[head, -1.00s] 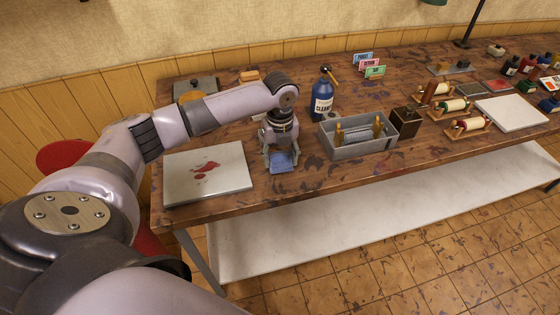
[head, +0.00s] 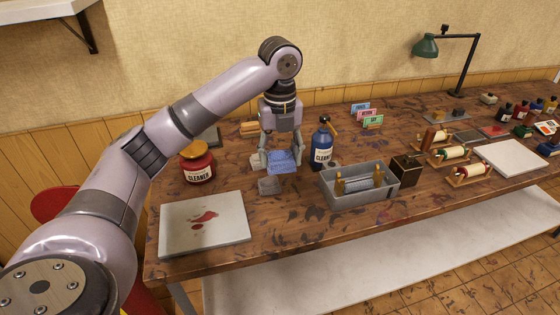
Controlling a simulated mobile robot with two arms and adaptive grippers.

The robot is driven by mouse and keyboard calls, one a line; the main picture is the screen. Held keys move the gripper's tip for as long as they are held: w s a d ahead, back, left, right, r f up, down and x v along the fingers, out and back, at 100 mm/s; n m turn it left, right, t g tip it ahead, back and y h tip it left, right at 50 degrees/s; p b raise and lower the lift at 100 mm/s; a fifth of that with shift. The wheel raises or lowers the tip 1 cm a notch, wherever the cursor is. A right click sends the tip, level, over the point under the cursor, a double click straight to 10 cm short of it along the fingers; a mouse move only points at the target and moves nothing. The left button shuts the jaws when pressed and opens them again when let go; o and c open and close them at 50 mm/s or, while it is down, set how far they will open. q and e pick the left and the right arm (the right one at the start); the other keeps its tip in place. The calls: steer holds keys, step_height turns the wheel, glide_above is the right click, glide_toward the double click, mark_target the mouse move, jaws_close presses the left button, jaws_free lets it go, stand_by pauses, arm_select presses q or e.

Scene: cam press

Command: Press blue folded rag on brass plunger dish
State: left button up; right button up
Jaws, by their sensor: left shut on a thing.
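My left gripper (head: 280,160) is shut on the blue folded rag (head: 284,163) and holds it above the wooden bench. The rag hangs flat between the two fingers. A red can labelled CLEANER (head: 198,169) stands on the bench to the left of the gripper, with the brass plunger dish (head: 193,149) on its top. The rag is apart from the dish, to its right. My right gripper is out of view.
A small grey folded piece (head: 269,186) lies below the rag. A blue CLEANER bottle (head: 321,147) stands close on the right, beside a grey tray (head: 345,199). A pale slab with red stains (head: 230,233) lies at front left.

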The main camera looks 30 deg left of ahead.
arm_select(q)
steer(key=o, duration=0.6)
steer(key=c, duration=0.5)
